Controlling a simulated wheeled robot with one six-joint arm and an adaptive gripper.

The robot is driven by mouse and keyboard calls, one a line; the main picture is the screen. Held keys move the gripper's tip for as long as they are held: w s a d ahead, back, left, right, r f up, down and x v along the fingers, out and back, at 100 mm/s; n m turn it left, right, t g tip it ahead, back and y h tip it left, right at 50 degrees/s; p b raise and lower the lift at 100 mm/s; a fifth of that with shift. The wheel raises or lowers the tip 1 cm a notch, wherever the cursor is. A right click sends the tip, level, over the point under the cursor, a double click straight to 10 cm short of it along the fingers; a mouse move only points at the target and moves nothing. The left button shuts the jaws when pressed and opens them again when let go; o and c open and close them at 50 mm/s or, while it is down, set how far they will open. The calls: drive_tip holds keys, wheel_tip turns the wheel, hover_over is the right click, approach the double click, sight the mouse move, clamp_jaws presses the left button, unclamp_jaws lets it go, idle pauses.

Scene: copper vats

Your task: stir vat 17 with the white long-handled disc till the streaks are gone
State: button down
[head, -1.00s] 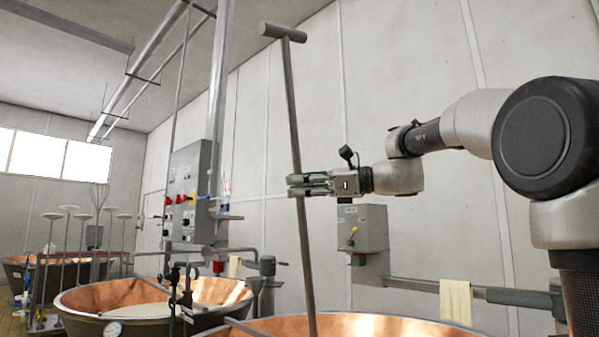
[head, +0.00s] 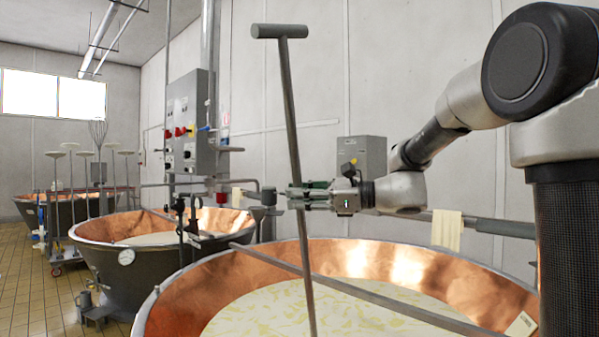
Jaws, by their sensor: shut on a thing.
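My gripper (head: 308,196) is shut on a long grey handle (head: 290,110) with a T-shaped top, well below that top. The handle is nearly upright, leaning slightly. Its lower part shows in front of the near copper vat (head: 400,262) and runs out at the bottom edge of the picture, so its end and any disc on it are hidden. The vat holds pale liquid (head: 260,318) with yellowish streaks and patches. I cannot read a number on this vat.
A bar (head: 385,300) crosses the near vat close to the handle. A small tag (head: 521,326) sits at its right rim. A second vat (head: 130,262) stands behind left. White long-handled discs (head: 56,155) stand in a rack farther left. A cloth (head: 446,230) hangs on the wall pipe.

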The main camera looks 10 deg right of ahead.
sight(306, 276)
wheel_tip(306, 276, down, 21)
idle(0.5)
drive_tip(key=w+d+f+v, duration=0.1)
drive_tip(key=w+v, duration=0.2)
drive_tip(key=v, duration=1.3)
drive_tip(key=w+d+r+x, duration=0.1)
drive_tip(key=w+x, duration=0.2)
drive_tip(key=x, duration=2.7)
drive_tip(key=shift+s+a+v, duration=0.1)
drive_tip(key=shift+s+v, duration=0.15)
drive_tip(key=shift+v, duration=2.25)
drive_tip(key=shift+s+a+v, duration=0.1)
drive_tip(key=shift+s+v, duration=0.15)
drive_tip(key=shift+v, duration=2.3)
drive_tip(key=shift+s+a+v, duration=0.1)
drive_tip(key=shift+s+v, duration=0.15)
drive_tip(key=shift+v, duration=2.25)
